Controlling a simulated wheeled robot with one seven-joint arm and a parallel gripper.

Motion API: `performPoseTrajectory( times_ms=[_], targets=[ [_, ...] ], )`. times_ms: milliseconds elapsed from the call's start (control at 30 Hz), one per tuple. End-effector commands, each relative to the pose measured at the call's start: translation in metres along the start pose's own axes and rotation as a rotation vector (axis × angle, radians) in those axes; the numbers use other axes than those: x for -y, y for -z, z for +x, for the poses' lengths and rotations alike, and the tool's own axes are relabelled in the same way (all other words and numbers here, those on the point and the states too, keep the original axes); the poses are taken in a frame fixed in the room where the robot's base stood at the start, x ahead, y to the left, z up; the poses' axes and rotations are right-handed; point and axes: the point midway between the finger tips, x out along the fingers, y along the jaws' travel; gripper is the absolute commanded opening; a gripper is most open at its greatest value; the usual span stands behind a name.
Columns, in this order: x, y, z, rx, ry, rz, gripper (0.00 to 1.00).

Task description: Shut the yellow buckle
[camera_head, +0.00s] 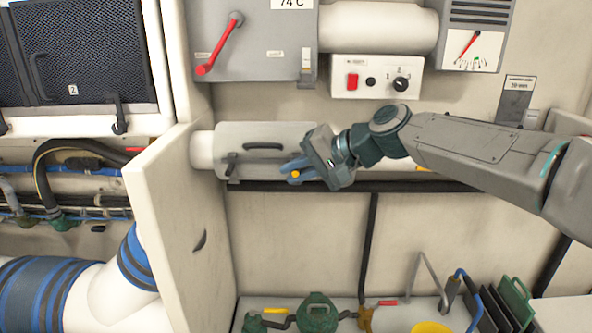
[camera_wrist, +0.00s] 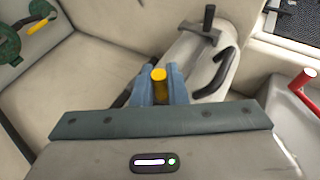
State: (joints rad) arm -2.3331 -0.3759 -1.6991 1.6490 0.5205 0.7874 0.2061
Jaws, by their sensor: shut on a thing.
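The yellow buckle (camera_head: 295,173) shows as a small yellow end between my blue fingers, at the front lower edge of a grey cover around a pale pipe. My gripper (camera_head: 290,170) is shut on it and reaches in from the right. In the wrist view the yellow buckle (camera_wrist: 159,78) stands between the two blue fingers of my gripper (camera_wrist: 159,88). Its base and the place where it meets the cover are hidden by the fingers, so I cannot tell how far it is turned.
The grey cover (camera_head: 270,133) has a black handle (camera_head: 263,146) and a dark buckle (camera_head: 232,164) at its left end. A white panel (camera_head: 180,210) stands to the left. A switch box (camera_head: 377,78) and a red lever (camera_head: 220,45) are above. Green valves (camera_head: 317,312) lie below.

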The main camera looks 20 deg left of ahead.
Motion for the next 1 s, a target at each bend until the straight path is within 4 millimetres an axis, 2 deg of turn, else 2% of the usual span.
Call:
performPoseTrajectory(
  times_ms=[33,100,533,767,1000],
  targets=[
    [0.002,0.001,-0.001,-0.005,0.004,0.001,0.21],
    [0.002,0.001,-0.001,-0.004,0.003,0.001,0.34],
    [-0.001,0.002,-0.007,-0.005,0.002,0.001,0.34],
    [-0.002,0.001,-0.031,-0.006,0.001,0.002,0.34],
    [-0.002,0.002,-0.064,-0.007,0.001,0.002,0.34]
  ],
)
